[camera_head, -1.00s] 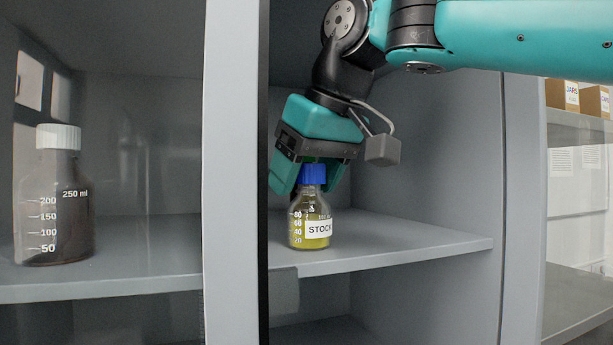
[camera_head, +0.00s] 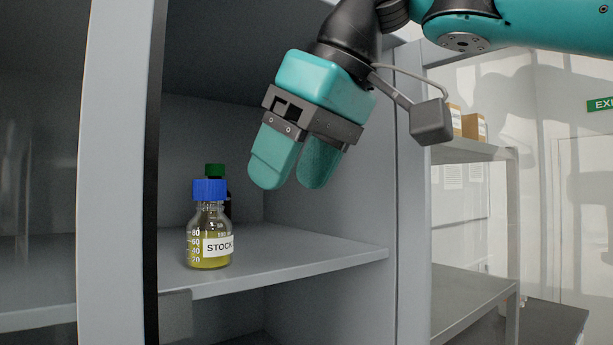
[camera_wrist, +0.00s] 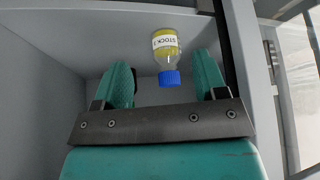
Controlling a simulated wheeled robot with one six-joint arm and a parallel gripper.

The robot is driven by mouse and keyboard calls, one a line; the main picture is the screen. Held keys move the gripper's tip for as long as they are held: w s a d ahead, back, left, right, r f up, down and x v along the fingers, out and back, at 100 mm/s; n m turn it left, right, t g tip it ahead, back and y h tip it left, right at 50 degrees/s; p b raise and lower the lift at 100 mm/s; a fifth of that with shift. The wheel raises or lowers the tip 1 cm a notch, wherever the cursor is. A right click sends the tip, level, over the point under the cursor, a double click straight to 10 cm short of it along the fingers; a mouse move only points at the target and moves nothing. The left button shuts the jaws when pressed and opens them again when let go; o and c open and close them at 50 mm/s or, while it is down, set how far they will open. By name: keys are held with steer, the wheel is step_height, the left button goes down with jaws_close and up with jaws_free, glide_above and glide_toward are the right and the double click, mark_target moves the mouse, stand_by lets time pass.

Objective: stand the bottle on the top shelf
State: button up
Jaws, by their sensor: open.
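The bottle (camera_head: 209,228) is small and clear with yellow liquid, a blue cap and a "STOCK" label. It stands upright on a grey cabinet shelf (camera_head: 290,257), near the front edge. My gripper (camera_head: 290,186) is open and empty, up and to the right of the bottle in the head view, clear of it. In the wrist view the bottle (camera_wrist: 166,55) shows beyond and between the fingers (camera_wrist: 166,72), apart from them.
A dark bottle with a green cap (camera_head: 215,171) stands behind the blue-capped one, mostly hidden. The cabinet's upright post (camera_head: 115,170) is at the left and its side wall (camera_head: 335,150) at the right. A grey rack (camera_head: 470,150) with boxes stands farther right.

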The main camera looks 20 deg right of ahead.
steer(key=s+d+f+g, duration=0.1)
steer(key=s+f, duration=0.2)
steer(key=f, duration=0.7)
steer(key=s+d+f+g, duration=0.1)
steer(key=s+f+g, duration=0.1)
steer(key=f, duration=0.8)
steer(key=s+d+f+g, duration=0.1)
steer(key=s+f, duration=0.3)
steer(key=f, duration=0.6)
steer(key=shift+d+m+g+y, duration=0.3)
steer(key=shift+d+g, duration=0.1)
steer(key=shift+d, duration=0.15)
